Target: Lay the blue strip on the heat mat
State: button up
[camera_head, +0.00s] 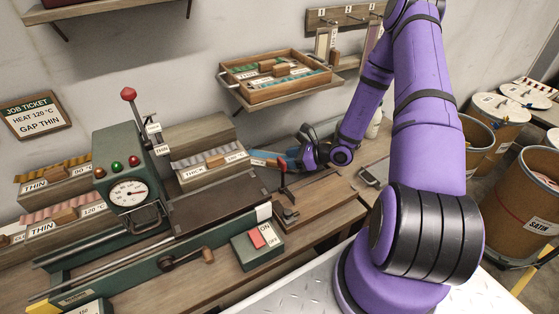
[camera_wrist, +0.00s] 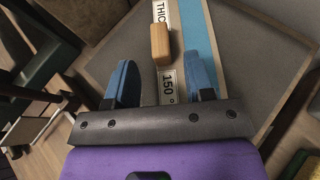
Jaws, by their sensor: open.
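A light blue strip (camera_wrist: 198,28) lies lengthwise in a holder with a wooden knob (camera_wrist: 160,43) and labels reading THICK and 150° in the wrist view. A dark flat plate (camera_head: 215,205), possibly the heat mat, lies in front of the holder, left of my gripper.
A green machine with a dial (camera_head: 127,192) and red-knobbed lever stands left of the plate. An ON/OFF switch box (camera_head: 257,246) and a crank (camera_head: 188,259) are in front. A wall tray (camera_head: 274,76) hangs above. Drums (camera_head: 526,215) stand at right.

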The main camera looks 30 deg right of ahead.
jog(key=v, duration=0.6)
jog(key=shift+s+d+r, duration=0.15)
jog(key=shift+s, duration=0.1)
